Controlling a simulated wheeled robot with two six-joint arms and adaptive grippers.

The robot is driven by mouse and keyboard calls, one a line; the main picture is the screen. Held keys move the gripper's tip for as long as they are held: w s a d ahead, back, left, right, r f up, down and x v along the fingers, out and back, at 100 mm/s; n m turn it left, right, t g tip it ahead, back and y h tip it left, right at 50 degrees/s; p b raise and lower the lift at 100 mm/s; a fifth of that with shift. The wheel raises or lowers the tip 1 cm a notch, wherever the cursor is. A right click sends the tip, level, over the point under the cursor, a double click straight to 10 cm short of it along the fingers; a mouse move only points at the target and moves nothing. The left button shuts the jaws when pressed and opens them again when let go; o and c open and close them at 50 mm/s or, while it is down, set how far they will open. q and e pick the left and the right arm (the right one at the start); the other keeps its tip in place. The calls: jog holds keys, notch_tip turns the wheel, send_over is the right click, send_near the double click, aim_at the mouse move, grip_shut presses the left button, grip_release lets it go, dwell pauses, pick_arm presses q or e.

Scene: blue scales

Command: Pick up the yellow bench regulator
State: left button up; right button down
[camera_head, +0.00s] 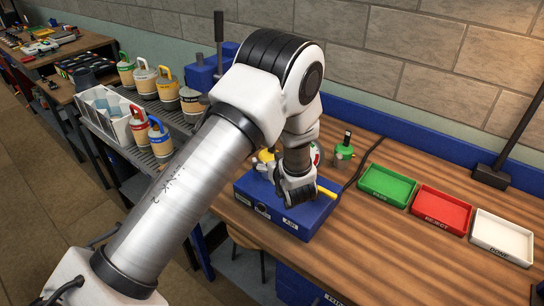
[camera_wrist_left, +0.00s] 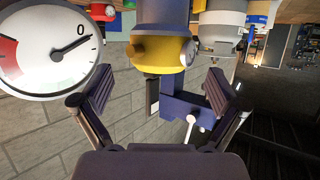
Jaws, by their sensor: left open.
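The yellow bench regulator (camera_head: 266,155) shows in the head view as a small yellow part behind my left wrist, mostly hidden. In the left wrist view the yellow body (camera_wrist_left: 165,57) is at upper middle, with a blue part above it in the picture and a dark stem below. My left gripper (camera_head: 297,194) is above the blue box (camera_head: 265,215) in the head view. In the left wrist view its fingers (camera_wrist_left: 158,95) are open and empty, spread to either side of the stem. I cannot tell whether they touch it. My right gripper is not in view.
A round gauge (camera_wrist_left: 52,42) is close by the left finger. A green regulator (camera_head: 344,152) stands behind the box. Green (camera_head: 387,185), red (camera_head: 441,213) and white (camera_head: 502,238) trays lie to the right. Several canisters and a white crate (camera_head: 110,113) stand at left.

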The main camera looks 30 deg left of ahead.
aim_at(270, 154)
pick_arm(q)
jog(key=x, duration=0.5)
jog(key=shift+s+f, duration=0.1)
jog(key=shift+f, duration=0.25)
jog(key=shift+s+d+r, duration=0.15)
jog(key=shift+d+r, duration=0.05)
jog(key=shift+r, duration=0.05)
jog(key=shift+c, duration=1.3)
jog(key=shift+s+d+r, duration=0.2)
jog(key=shift+d, duration=0.05)
jog(key=c, duration=1.2)
jog(key=shift+c, duration=0.5)
